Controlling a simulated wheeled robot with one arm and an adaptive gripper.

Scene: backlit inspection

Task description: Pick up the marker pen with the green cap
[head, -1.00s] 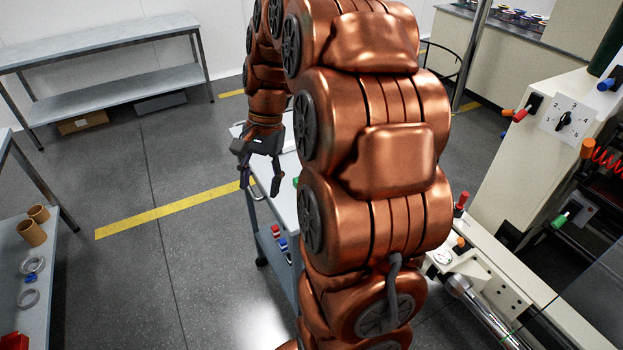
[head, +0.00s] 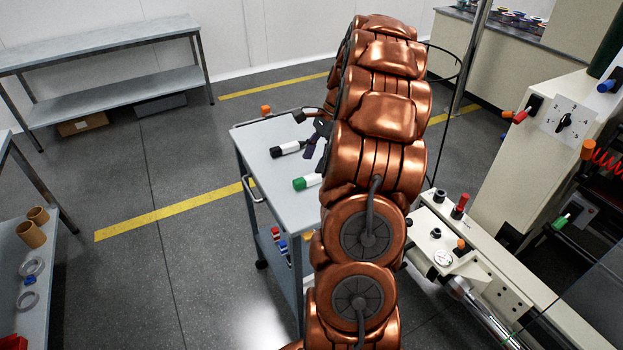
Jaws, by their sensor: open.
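The marker pen with the green cap (head: 305,182) lies on the grey top of a trolley (head: 262,165). Its green cap points left, and its white body runs right until my arm hides the rest. My gripper (head: 314,155) is above the trolley, just beyond the pen in the picture and apart from it as far as I can see. Its dark fingers are open and appear empty, partly hidden by my copper arm. A second marker pen with a black cap (head: 287,149) lies left of the gripper.
A small orange thing (head: 265,110) is at the trolley's far edge. Red and blue items (head: 279,240) sit on its lower shelf. A cream machine bench (head: 490,250) with knobs stands close on the right. Floor left of the trolley is clear.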

